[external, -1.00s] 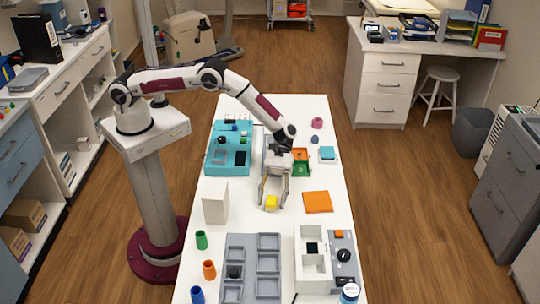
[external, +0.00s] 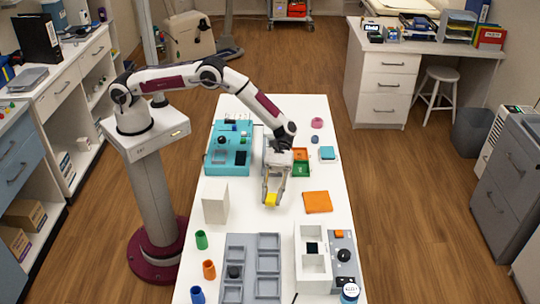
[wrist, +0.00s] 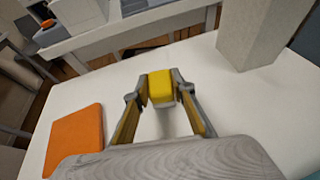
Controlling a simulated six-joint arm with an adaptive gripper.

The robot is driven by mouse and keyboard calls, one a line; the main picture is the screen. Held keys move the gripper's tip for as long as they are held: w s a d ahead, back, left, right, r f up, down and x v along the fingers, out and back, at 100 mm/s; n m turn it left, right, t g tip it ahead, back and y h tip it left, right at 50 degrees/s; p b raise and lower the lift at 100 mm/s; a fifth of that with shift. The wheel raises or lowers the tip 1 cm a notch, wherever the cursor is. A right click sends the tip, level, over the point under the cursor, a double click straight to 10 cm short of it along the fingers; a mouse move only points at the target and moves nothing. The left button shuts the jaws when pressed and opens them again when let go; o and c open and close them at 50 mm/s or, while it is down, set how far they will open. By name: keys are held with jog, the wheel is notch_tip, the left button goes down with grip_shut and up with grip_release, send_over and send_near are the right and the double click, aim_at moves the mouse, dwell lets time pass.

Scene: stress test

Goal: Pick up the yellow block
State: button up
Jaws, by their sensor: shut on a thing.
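The yellow block (external: 271,199) is between the fingertips of my gripper (external: 272,194) over the white table. In the wrist view the yellow block (wrist: 161,87) sits snugly between the two grey fingertips of my gripper (wrist: 160,80), which touch it on both sides. My gripper is shut on it and points down. Whether the block is clear of the table or still resting on it is hard to tell.
An orange square (external: 317,202) lies to the right. A white upright box (external: 215,203) stands to the left. A teal station (external: 228,148) is behind. A grey compartment tray (external: 252,268) and a white open box (external: 313,258) are at the front.

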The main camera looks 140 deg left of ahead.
aim_at(272, 195)
jog(key=shift+r, duration=4.4)
